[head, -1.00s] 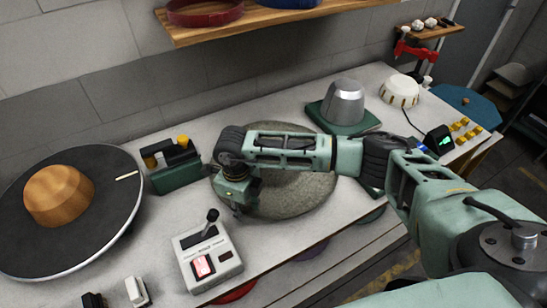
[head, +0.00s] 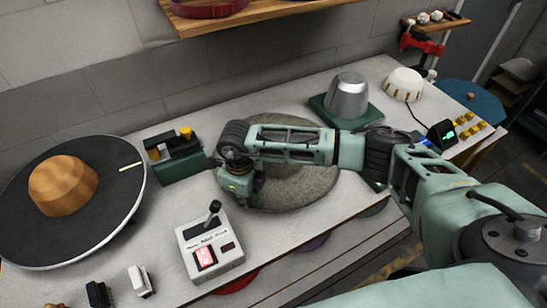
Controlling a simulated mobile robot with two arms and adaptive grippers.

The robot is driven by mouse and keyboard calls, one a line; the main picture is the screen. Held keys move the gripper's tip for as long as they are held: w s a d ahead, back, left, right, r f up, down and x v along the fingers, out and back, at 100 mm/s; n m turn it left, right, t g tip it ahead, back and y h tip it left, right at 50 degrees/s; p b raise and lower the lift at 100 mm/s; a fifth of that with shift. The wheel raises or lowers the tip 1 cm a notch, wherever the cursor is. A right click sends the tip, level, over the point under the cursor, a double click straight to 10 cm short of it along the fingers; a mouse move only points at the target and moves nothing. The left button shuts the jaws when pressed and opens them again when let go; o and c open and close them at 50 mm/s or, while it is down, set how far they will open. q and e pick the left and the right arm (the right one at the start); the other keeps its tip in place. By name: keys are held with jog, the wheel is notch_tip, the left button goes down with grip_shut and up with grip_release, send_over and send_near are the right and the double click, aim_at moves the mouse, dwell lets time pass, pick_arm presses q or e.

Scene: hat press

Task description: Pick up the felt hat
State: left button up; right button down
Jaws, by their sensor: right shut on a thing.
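The felt hat (head: 308,194) is a round, speckled grey-green piece on the white table, near the middle of the head view. My right arm crosses over it and hides its middle, so I cannot see its crown. My right gripper (head: 246,205) is at the hat's left edge, pointing down, and is shut on the hat's rim. The fingertips are mostly hidden by the gripper body. I cannot tell whether the hat is clear of the table. My left gripper does not show.
A grey control box (head: 209,244) with a lever stands just in front of the gripper. A green block tool (head: 180,168) is at its left. A dark turntable (head: 110,205) bears a wooden block (head: 62,185). A metal hat block (head: 346,99) stands behind.

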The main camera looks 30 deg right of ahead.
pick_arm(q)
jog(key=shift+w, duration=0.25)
